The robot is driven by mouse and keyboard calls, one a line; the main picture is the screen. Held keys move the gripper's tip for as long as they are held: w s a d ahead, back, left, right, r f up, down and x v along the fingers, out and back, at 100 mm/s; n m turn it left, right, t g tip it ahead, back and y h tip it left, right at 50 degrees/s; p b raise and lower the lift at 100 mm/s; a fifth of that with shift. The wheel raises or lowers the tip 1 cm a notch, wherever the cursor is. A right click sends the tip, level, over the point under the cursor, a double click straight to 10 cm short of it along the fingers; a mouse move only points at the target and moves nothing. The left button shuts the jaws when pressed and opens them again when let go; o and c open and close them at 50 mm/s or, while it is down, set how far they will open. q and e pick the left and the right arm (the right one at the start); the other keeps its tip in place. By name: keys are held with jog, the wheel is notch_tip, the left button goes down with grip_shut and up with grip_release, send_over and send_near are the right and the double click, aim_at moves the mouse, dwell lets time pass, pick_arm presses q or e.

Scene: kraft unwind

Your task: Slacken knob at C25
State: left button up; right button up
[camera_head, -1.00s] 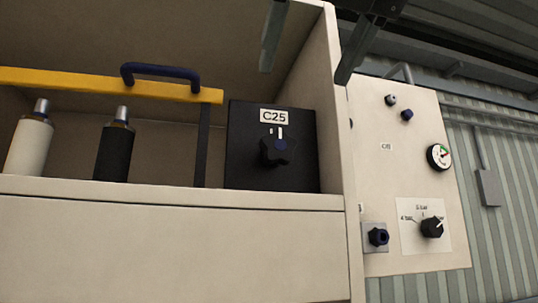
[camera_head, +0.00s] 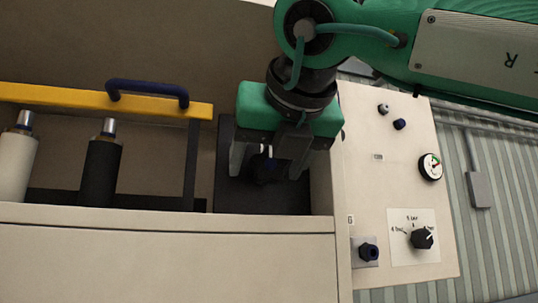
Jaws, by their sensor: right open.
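The C25 knob (camera_head: 266,170) is a dark lobed knob with a blue centre, on a black panel (camera_head: 262,203) inside the cream cabinet. My right gripper (camera_head: 268,172) is in front of this panel, pointing down at it. Its two grey fingers are open, one on each side of the knob in this view. I cannot tell whether they touch the knob. The gripper body hides the C25 label and the top of the panel. My left gripper is not in view.
A yellow bar (camera_head: 75,98) with a blue handle (camera_head: 147,88) spans the cabinet's left part, above a white roller (camera_head: 15,165) and a black roller (camera_head: 101,170). The cream control panel (camera_head: 395,160) at right carries a gauge (camera_head: 430,167) and a selector knob (camera_head: 421,238). The cabinet wall stands close right of my gripper.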

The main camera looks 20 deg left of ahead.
jog(key=c, duration=1)
